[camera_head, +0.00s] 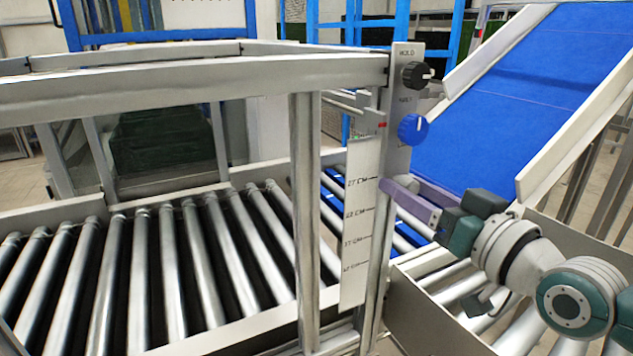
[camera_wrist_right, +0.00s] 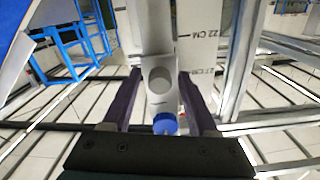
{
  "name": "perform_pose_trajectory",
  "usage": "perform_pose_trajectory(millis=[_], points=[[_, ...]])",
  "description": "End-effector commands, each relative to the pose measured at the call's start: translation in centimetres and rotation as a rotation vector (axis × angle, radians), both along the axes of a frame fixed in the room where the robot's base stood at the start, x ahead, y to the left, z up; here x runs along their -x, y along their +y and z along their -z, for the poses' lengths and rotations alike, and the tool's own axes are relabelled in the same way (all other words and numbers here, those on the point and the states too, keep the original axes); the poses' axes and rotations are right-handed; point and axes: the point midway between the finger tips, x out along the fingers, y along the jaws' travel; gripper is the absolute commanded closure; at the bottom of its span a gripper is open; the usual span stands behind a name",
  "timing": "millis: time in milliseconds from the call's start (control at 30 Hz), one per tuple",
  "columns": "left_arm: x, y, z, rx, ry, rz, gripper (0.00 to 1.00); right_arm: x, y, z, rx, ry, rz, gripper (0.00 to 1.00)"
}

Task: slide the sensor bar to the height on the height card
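A white strip with CM marks (camera_head: 358,225) hangs on the frame post; its numbers are too blurred to read surely. It also shows in the wrist view (camera_wrist_right: 213,45). A grey bar (camera_head: 350,104) with a red mark near its right end crosses above the strip; it seems to be the sensor bar. A panel on the post (camera_head: 400,93) carries a black knob (camera_head: 417,75) and a blue knob (camera_head: 412,129). My right gripper (camera_head: 400,194), with purple fingers, is open beside the post, below the blue knob. I cannot pick out a separate height card. My left gripper is out of view.
A metal frame (camera_head: 190,82) stands over a roller conveyor (camera_head: 170,260) on the left. A blue sloping belt (camera_head: 540,80) with pale side rails rises behind my right arm. More rollers (camera_head: 460,290) lie below that arm.

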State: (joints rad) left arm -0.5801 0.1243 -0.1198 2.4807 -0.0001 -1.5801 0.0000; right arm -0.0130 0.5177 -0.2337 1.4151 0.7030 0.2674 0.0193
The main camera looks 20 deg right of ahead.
Motion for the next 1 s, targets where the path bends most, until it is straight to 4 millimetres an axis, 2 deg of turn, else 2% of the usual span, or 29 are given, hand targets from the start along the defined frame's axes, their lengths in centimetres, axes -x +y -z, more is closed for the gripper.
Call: perform_pose_trajectory(millis=[67, 500, 1000], points=[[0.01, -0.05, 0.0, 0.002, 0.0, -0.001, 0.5, 0.01, 0.0, 0.0, 0.0, 0.0, 0.0, 0.51], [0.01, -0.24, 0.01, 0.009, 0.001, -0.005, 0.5, 0.02, -0.01, -0.01, 0.001, 0.0, 0.0, 1.0], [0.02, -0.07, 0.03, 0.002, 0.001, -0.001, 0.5, 0.02, -0.01, -0.02, 0.001, -0.001, 0.0, 1.0]])
